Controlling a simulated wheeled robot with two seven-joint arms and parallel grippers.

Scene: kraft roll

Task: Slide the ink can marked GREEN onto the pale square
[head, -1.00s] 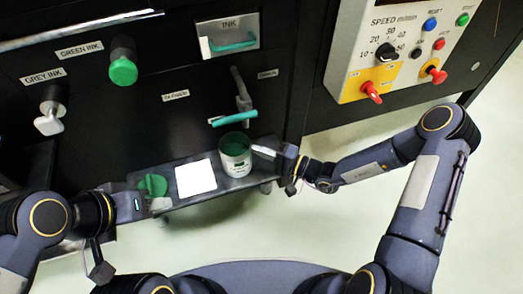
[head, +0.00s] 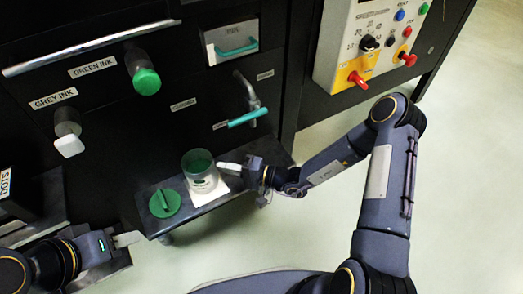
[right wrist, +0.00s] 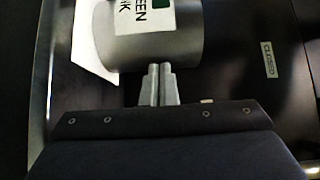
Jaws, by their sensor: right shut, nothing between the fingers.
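The ink can (head: 203,182), silver with an open top and green inside, stands upright on the low shelf, over at least part of the pale square (head: 220,193). In the right wrist view the can (right wrist: 150,48) shows a label with a green patch and part of "GREEN INK"; the pale square (right wrist: 84,45) sticks out on its left. My right gripper (head: 222,167) is at the can's right side; its shut fingers (right wrist: 158,85) are against or very near the wall, holding nothing. My left gripper (head: 128,240) is off the shelf's left end; its jaw opening is unclear.
A green round lid (head: 164,203) lies on the shelf (head: 225,197) left of the can. Above are the GREEN INK knob (head: 146,81), the GREY INK knob (head: 68,146) and a green-handled lever (head: 248,117). A control panel (head: 373,45) stands at the right.

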